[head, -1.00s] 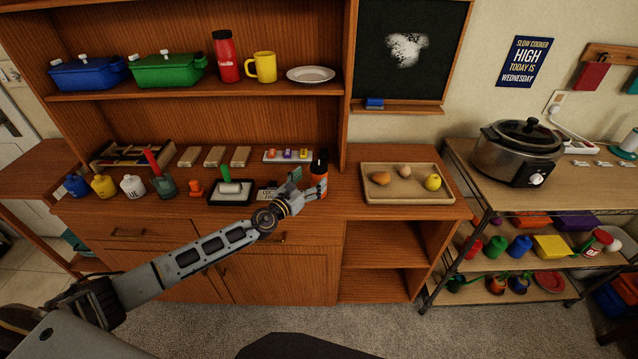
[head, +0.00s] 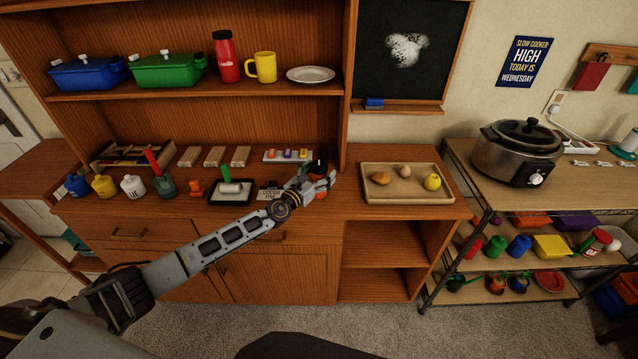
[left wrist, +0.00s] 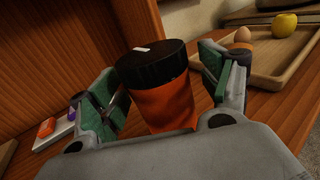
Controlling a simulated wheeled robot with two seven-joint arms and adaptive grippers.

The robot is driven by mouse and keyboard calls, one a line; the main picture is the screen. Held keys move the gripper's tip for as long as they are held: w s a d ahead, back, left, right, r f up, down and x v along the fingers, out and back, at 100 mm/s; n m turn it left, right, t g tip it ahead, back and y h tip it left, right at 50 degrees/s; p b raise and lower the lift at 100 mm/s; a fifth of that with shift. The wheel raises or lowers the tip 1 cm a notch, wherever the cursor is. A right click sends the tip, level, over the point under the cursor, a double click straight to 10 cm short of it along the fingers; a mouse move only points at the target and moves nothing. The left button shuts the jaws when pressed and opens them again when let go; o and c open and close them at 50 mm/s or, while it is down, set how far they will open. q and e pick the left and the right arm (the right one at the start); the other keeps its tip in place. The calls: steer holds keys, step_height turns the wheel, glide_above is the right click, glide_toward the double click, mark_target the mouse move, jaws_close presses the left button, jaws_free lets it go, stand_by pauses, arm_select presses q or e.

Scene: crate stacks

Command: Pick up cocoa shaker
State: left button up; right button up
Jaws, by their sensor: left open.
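The cocoa shaker appears to be the orange jar (head: 320,158) with a black lid, standing on the wooden counter at the right of the cabinet's middle bay; no label on it is readable. My left gripper (head: 320,180) is at the jar and partly hides it in the head view. In the left wrist view the orange jar (left wrist: 163,106) stands upright between the two green-padded fingers of my open left gripper (left wrist: 165,88). A gap shows at the left finger; whether the right finger touches cannot be told. The jar's base is hidden. My right gripper is not in view.
A wooden tray (head: 405,198) with an egg and fruit lies just right of the jar. A white strip (head: 288,156) with small coloured items lies behind left. A black tray (head: 230,200) with a roller is to the left. A cabinet upright (head: 347,90) rises behind the jar.

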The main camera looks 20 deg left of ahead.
arm_select(q)
steer(key=shift+c, duration=0.2)
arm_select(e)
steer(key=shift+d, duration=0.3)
arm_select(q)
steer(key=c, duration=1)
steer(key=shift+c, duration=1.4)
steer(key=shift+r+p, duration=0.8)
steer(key=shift+r, duration=0.5)
step_height(320, 180, up, 5)
steer(key=p, duration=0.2)
steer(key=shift+f+p, duration=0.15)
steer(key=shift+p, duration=0.15)
step_height(320, 180, up, 2)
steer(key=shift+r+p, duration=0.1)
steer(key=shift+p, duration=0.35)
steer(key=shift+r, duration=0.25)
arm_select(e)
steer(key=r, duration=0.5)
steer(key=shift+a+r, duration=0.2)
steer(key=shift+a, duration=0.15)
